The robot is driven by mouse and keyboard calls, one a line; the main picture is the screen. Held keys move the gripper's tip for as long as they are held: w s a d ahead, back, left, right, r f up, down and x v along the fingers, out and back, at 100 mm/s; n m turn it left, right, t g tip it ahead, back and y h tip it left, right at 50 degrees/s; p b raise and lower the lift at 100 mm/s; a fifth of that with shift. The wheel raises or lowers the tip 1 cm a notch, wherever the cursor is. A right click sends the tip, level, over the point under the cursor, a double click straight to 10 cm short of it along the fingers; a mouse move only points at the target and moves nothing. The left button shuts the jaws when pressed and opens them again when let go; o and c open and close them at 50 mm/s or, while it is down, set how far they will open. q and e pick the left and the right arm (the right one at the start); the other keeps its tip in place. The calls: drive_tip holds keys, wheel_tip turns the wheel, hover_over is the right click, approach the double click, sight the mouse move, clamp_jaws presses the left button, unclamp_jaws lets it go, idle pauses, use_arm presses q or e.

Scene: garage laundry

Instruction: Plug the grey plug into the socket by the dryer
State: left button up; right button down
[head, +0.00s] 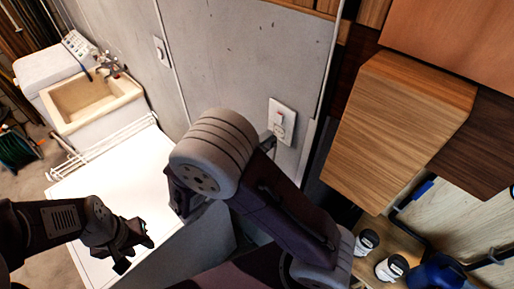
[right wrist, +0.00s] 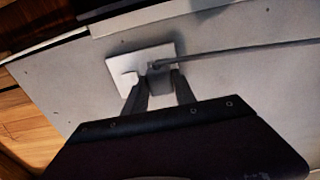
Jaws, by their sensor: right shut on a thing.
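The socket is a white wall plate (head: 284,115) with a red-marked switch, on the grey wall beyond the white appliance (head: 100,195), which may be the dryer. In the right wrist view the plate (right wrist: 127,62) is straight ahead. My right gripper (right wrist: 160,82) is shut on the grey plug (right wrist: 160,87), close against the plate's lower part; whether its pins are in cannot be told. A grey cable runs right from there. In the head view my right arm mostly hides that gripper. My left gripper (head: 136,252) is open and empty over the appliance's front edge.
A utility sink (head: 95,100) and a white drying rack (head: 105,145) lie left of the socket. A wooden cabinet (head: 395,130) juts out at the right, above a shelf with white-labelled jars (head: 391,267) and a blue object (head: 438,272). The appliance top is largely clear.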

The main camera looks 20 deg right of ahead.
drive_tip(key=shift+x, duration=0.85)
drive_tip(key=shift+b, duration=0.35)
idle(1.4)
drive_tip(key=shift+w+d, duration=0.25)
drive_tip(key=shift+d, duration=0.3)
idle(0.4)
drive_tip(key=c, duration=0.9)
unclamp_jaws()
drive_tip(key=shift+c, duration=0.2)
drive_tip(key=b+v, duration=0.3)
drive_tip(key=v, duration=0.6)
drive_tip(key=shift+s, duration=0.1)
